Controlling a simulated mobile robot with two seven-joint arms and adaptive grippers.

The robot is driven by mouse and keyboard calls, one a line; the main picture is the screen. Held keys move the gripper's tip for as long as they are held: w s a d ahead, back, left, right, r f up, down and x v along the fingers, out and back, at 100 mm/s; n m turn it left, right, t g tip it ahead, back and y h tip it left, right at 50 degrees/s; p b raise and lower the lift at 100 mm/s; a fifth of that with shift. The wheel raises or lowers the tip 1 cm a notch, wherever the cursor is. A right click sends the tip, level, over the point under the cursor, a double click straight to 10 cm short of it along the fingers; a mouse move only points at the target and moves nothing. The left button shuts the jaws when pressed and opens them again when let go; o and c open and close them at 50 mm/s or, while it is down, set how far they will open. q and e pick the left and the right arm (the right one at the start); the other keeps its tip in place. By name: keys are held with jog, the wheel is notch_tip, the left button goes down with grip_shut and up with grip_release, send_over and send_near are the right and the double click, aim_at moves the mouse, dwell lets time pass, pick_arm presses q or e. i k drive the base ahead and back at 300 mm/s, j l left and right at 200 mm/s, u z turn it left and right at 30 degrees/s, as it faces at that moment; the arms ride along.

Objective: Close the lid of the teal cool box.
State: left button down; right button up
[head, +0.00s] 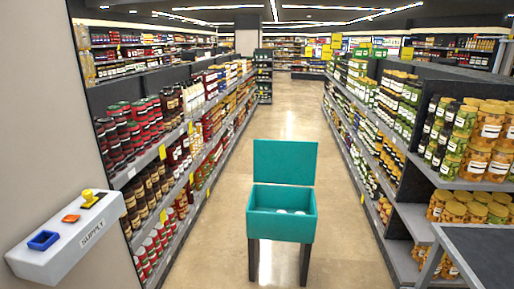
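The teal cool box (282,226) stands on dark legs in the aisle, at the lower middle of the head view. Its teal lid (285,162) is open and stands upright at the back edge of the box. A few white round items (291,212) show inside the box; their lower parts are hidden by the front wall. Neither of my grippers is in view.
Stocked shelves line the aisle on the left (190,150) and right (375,140). A white ledge marked SUPPLY (70,240) with small blue, orange and yellow items juts in at left. A dark table (485,255) is at lower right. Floor around the box is clear.

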aim_at(278, 162)
jog(key=i+z, duration=0.2)
jog(key=i, duration=0.2)
jog(key=i+j+z, duration=0.25)
jog(key=i, duration=0.2)
jog(key=i+j+z, duration=0.2)
jog(key=i, duration=0.2)
